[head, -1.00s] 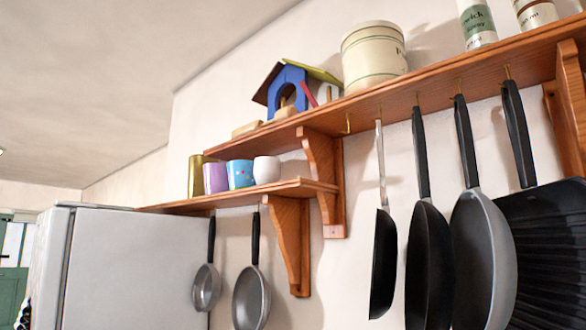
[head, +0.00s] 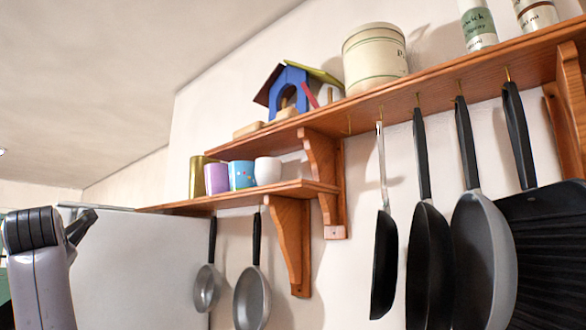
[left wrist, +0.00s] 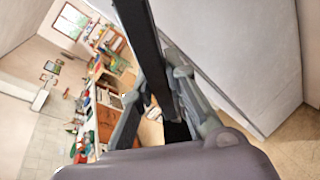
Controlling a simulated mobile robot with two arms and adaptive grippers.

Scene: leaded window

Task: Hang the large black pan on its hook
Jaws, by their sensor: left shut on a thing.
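In the left wrist view, my left gripper (left wrist: 157,88) is shut on a long black handle (left wrist: 139,30), which I take to be that of the large black pan; its pan body is out of view. In the head view, part of my left arm (head: 40,265) stands at the lower left in front of the fridge. An empty brass hook (head: 349,124) is under the upper shelf (head: 430,92), left of the hanging metal-handled pan (head: 384,262). My right gripper is not in view.
More pans hang to the right, among them a dark pan (head: 428,265), a grey pan (head: 485,250) and a ridged black pan (head: 550,245). Two small pans hang below the lower shelf (head: 280,190). A wooden bracket (head: 322,170) is just left of the empty hook. The fridge (head: 140,265) stands at left.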

